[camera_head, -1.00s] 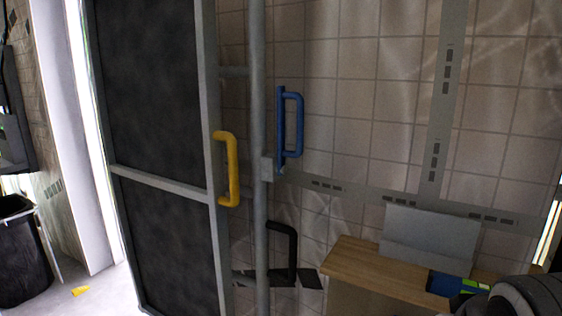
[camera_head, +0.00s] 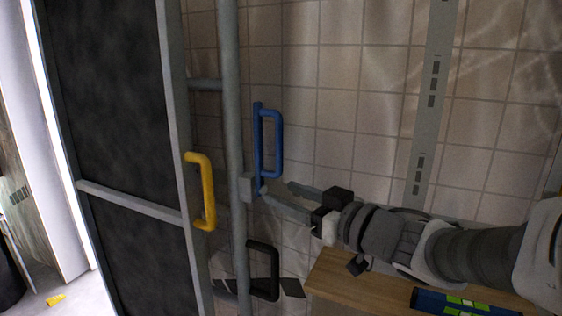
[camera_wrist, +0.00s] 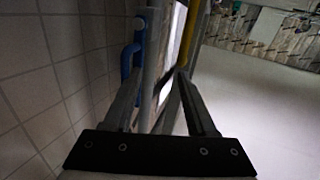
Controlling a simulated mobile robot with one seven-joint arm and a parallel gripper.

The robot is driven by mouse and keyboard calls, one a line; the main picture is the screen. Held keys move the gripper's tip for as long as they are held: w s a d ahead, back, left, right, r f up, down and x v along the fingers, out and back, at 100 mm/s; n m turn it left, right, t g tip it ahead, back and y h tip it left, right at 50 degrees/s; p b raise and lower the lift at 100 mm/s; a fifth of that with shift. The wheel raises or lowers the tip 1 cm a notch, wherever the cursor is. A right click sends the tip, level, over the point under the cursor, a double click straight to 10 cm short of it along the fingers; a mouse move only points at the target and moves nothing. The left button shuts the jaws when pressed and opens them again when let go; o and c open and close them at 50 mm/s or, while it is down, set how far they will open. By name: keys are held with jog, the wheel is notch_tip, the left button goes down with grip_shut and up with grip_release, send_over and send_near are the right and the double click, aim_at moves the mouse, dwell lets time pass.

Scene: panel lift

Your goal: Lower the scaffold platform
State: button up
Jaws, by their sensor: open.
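A blue handle (camera_head: 275,145) stands upright on a bracket beside a grey vertical pole (camera_head: 233,150). A yellow handle (camera_head: 208,190) is on the frame of the dark panel (camera_head: 115,100), left of the pole. A black handle (camera_head: 274,270) is lower, near the wall. My gripper (camera_head: 277,188) is open and empty, its fingertips just below and in front of the blue handle. In the wrist view, the blue handle (camera_wrist: 130,58) is beyond the left finger and the yellow handle (camera_wrist: 187,32) beyond the right one. I cannot tell which part is the scaffold platform.
A wooden top (camera_head: 345,285) lies below my arm, with a blue and green item (camera_head: 460,304) on it. The tiled wall (camera_head: 350,60) is close behind the handles. A small yellow thing (camera_head: 56,299) is on the floor at left.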

aim_at(210, 176)
jog(key=w+a, duration=0.2)
jog(key=a, duration=0.3)
jog(key=w+a+g+y+p, duration=0.1)
jog(key=w+a, duration=0.2)
jog(key=a, duration=0.3)
jog(key=w+a+n+g+y, duration=0.1)
jog(key=w+a, duration=0.2)
jog(key=a, duration=0.3)
jog(key=shift+r, duration=0.1)
grip_shut()
dwell(1.0)
